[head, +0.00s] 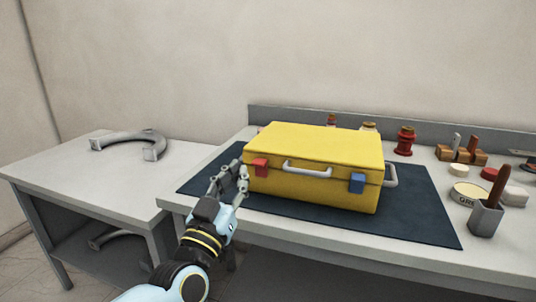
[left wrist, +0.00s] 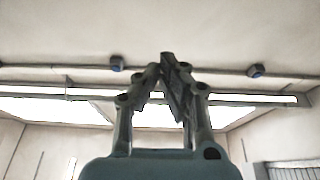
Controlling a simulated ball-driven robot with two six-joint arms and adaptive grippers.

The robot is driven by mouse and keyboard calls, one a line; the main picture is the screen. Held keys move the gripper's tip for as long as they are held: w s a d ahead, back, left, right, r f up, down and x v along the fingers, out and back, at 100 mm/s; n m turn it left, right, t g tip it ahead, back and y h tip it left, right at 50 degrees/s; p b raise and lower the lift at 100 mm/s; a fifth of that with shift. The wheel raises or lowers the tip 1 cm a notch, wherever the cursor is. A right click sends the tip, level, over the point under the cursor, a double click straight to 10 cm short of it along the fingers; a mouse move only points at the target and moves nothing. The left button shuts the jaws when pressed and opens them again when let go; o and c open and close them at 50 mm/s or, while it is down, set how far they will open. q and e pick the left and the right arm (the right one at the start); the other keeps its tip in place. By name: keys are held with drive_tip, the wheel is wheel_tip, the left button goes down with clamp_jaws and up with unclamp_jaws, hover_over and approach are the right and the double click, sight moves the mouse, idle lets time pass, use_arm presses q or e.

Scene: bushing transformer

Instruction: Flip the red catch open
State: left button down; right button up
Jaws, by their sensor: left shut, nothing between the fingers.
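A yellow case (head: 325,155) lies closed on a dark mat (head: 420,226) on the workbench. The red catch (head: 261,168) is on the left of its front face and lies flat against it, as far as I can tell. A blue catch (head: 357,183) is on the right of the front, with a grey handle (head: 307,169) between them. My left gripper (head: 228,176) is just left of the case's front left corner, beside the red catch. In the left wrist view its fingers (left wrist: 164,68) are together and empty, pointing up toward the ceiling. My right gripper is not in view.
Right of the case stand a red bottle (head: 405,141), wooden blocks (head: 465,155), a tin (head: 468,194) and a grey holder (head: 485,218). A side table (head: 90,175) at left holds a grey horseshoe-shaped part (head: 130,139). The mat in front of the case is clear.

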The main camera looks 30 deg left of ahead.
use_arm(q)
drive_tip(key=shift+a, duration=0.1)
hover_over(260, 170)
drive_tip(key=s+d, duration=0.2)
drive_tip(key=s, duration=0.2)
drive_tip(key=shift+a+f, duration=0.25)
drive_tip(key=shift+f, duration=0.2)
drive_tip(key=shift+s+f+t+b, duration=0.2)
drive_tip(key=shift+f+t+b, duration=0.1)
drive_tip(key=shift+b, duration=0.55)
